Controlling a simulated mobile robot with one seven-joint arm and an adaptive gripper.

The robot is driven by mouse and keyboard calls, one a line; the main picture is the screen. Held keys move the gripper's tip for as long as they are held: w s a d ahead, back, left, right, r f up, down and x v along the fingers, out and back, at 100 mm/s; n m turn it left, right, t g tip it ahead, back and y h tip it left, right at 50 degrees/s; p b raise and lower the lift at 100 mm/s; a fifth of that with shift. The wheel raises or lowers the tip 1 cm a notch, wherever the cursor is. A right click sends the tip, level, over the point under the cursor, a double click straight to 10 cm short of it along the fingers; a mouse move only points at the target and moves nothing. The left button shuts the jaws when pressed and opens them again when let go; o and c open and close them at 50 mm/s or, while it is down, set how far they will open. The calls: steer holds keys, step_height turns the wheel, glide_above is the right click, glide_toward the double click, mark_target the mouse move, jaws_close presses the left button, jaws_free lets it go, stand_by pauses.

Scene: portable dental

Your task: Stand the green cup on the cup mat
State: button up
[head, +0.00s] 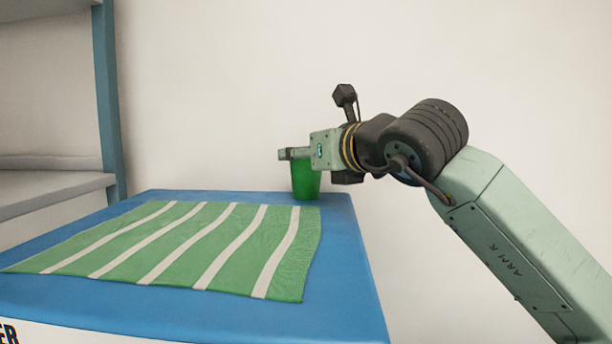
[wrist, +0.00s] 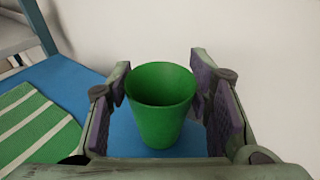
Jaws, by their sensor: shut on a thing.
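The green cup (head: 306,184) is upright at the back right of the blue tabletop, and I cannot tell whether its base touches the surface. In the wrist view the cup (wrist: 160,112) stands between my two purple-padded fingers, with its open rim up and empty inside. My gripper (head: 288,154) comes from the right and is shut on the cup near its rim. A green mat with white stripes (head: 190,243) lies flat to the left of the cup and nearer the front; its edge also shows in the wrist view (wrist: 35,128).
The blue tabletop (head: 345,262) has a bare strip along its right side and front. A grey shelf unit with a blue post (head: 107,100) stands at the left. A plain wall is behind the table.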

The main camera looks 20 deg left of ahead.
steer(key=shift+r, duration=0.1)
steer(key=shift+r, duration=0.55)
steer(key=s+d+r+b, duration=0.1)
steer(key=s+b, duration=0.1)
steer(key=s, duration=0.6)
steer(key=s+d+r+b, duration=0.1)
steer(key=s+r+b, duration=0.1)
steer(key=s, duration=0.6)
steer(key=shift+r+b, duration=0.3)
steer(key=shift+b, duration=0.5)
